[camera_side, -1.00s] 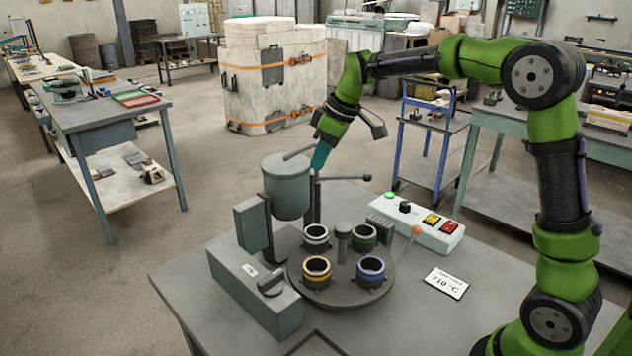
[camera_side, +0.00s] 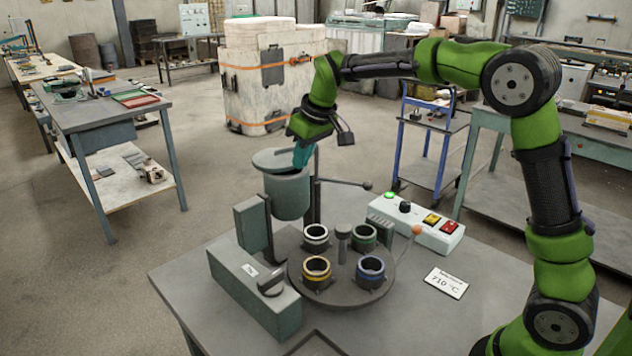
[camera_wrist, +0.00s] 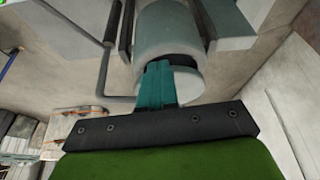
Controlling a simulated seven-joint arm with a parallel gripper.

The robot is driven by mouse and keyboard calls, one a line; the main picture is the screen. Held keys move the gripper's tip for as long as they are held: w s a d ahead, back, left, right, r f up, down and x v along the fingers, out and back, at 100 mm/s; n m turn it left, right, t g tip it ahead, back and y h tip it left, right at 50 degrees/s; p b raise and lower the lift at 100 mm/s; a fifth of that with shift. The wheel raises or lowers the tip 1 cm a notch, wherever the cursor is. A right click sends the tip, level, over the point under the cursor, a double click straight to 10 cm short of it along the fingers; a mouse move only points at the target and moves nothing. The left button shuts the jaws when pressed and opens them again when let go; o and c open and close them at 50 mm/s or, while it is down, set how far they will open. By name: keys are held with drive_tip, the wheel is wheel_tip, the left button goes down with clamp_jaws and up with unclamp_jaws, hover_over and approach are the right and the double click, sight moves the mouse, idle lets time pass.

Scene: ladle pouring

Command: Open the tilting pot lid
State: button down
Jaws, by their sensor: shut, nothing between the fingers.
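The grey-green tilting pot (camera_side: 288,193) hangs upright above the left rear of the round turntable. Its lid (camera_side: 270,158) sits tilted at the top, with a gap between lid and pot on the gripper side. In the wrist view the pot (camera_wrist: 168,35) shows a dark opening beside the pale lid (camera_wrist: 188,90). My gripper (camera_side: 300,160) is shut and empty, its teal fingers at the lid's right edge. In the wrist view the fingertips (camera_wrist: 158,66) lie over the gap at the pot's rim. Whether they touch the lid is not clear.
Several ring-topped moulds stand on the turntable (camera_side: 340,292) below the pot. A dark lever rod (camera_side: 345,182) extends right of the pot. A control box (camera_side: 418,222) with buttons and a temperature card (camera_side: 446,283) lie to the right.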

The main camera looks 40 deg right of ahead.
sight(282, 157)
drive_tip(key=w+m, duration=0.1)
drive_tip(key=w+a+m+h, duration=0.1)
drive_tip(key=shift+w+f+m, duration=0.1)
drive_tip(key=shift+w+m, duration=0.2)
drive_tip(key=shift+m, duration=0.1)
drive_tip(key=w+m+h, duration=0.1)
drive_tip(key=w+m, duration=0.1)
drive_tip(key=shift+w+a+m+g, duration=0.1)
drive_tip(key=shift+w+m+g, duration=0.05)
drive_tip(key=shift+m+g, duration=0.2)
drive_tip(key=shift+w+d+m+h, duration=0.2)
drive_tip(key=shift+w+m+h, duration=0.2)
drive_tip(key=shift+w+m, duration=0.8)
drive_tip(key=shift+w+d, duration=0.1)
drive_tip(key=shift+w, duration=0.3)
